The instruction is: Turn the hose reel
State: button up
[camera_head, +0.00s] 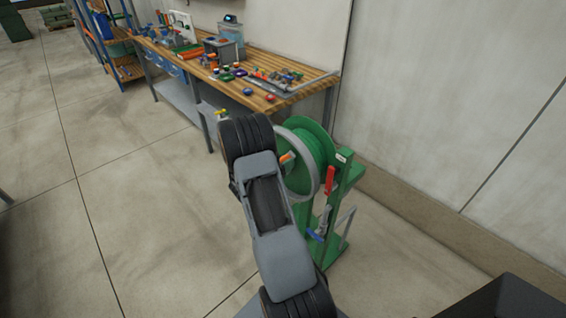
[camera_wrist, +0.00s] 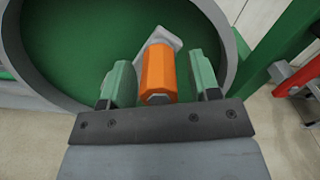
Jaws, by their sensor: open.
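The hose reel (camera_head: 321,143) is green with a grey rim and stands on a green frame in the head view, partly hidden behind my arm. In the wrist view its green disc (camera_wrist: 72,58) fills the upper left. An orange crank handle (camera_wrist: 158,72) sticks out from a grey crank arm on the disc; its orange tip (camera_head: 287,158) also shows in the head view. My gripper (camera_wrist: 160,82) is open, with one green-padded finger on each side of the orange handle. A gap shows on both sides, wider on the right.
A red-handled part (camera_head: 329,181) is on the reel's green post (camera_head: 338,205), with a blue-handled one below. A wooden workbench (camera_head: 290,92) with tools and bins stands behind, along the wall. The floor to the left is clear.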

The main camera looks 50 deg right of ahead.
jog(key=shift+c, duration=0.3)
grip_shut()
dwell(0.3)
